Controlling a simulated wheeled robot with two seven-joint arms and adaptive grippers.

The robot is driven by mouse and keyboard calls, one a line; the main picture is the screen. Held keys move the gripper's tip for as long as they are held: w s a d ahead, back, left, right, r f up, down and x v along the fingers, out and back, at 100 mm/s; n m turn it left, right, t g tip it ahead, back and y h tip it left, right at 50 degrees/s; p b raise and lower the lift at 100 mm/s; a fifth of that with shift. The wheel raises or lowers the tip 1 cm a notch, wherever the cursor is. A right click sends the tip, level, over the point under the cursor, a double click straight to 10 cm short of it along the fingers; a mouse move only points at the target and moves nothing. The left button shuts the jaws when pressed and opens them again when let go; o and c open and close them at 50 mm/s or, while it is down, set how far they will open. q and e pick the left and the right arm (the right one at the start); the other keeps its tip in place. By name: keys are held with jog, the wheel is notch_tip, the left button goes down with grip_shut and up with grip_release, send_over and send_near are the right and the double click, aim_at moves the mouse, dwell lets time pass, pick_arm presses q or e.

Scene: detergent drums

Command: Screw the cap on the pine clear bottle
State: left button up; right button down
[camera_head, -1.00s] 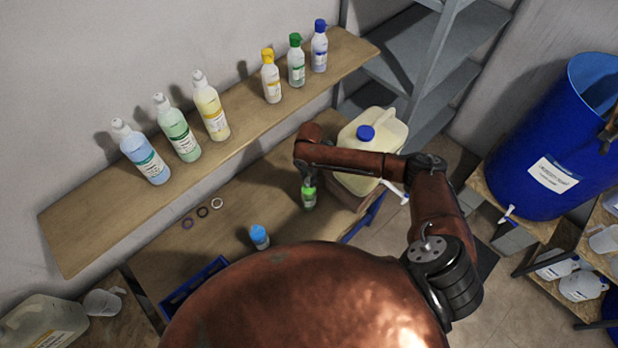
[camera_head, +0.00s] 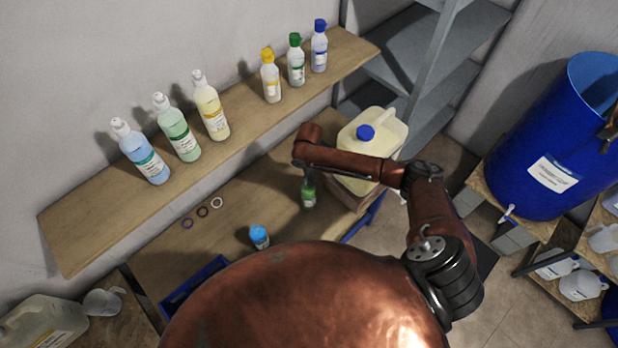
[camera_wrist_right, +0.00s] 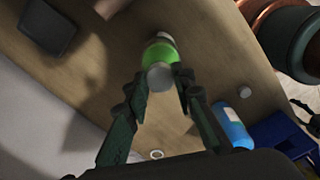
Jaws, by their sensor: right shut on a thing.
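A small bottle with green on it (camera_head: 309,198), likely the pine clear one, stands on the lower bench below my right gripper (camera_head: 307,181). It also shows in the right wrist view as a bright green body (camera_wrist_right: 161,53). In that view a grey-white round piece (camera_wrist_right: 160,76) lies at the near end of the green, between the fingertips of my right gripper (camera_wrist_right: 161,86). The fingers are shut on this piece. I cannot tell clearly whether it is the cap or the bottle's top, nor how it is seated. My left gripper is out of view.
A blue tray (camera_head: 193,284) lies at the front. A large jug with a blue cap (camera_head: 375,140) stands right of the green bottle. Bottles line the shelf (camera_head: 100,222) above.

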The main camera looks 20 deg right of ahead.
jog(key=shift+s+f, duration=0.1)
jog(key=m, duration=0.4)
jog(key=shift+m, duration=0.3)
jog(key=c, duration=1.6)
grip_release()
jog(key=shift+o, duration=0.8)
jog(key=shift+o, duration=1.4)
jog(key=shift+r, duration=4.1)
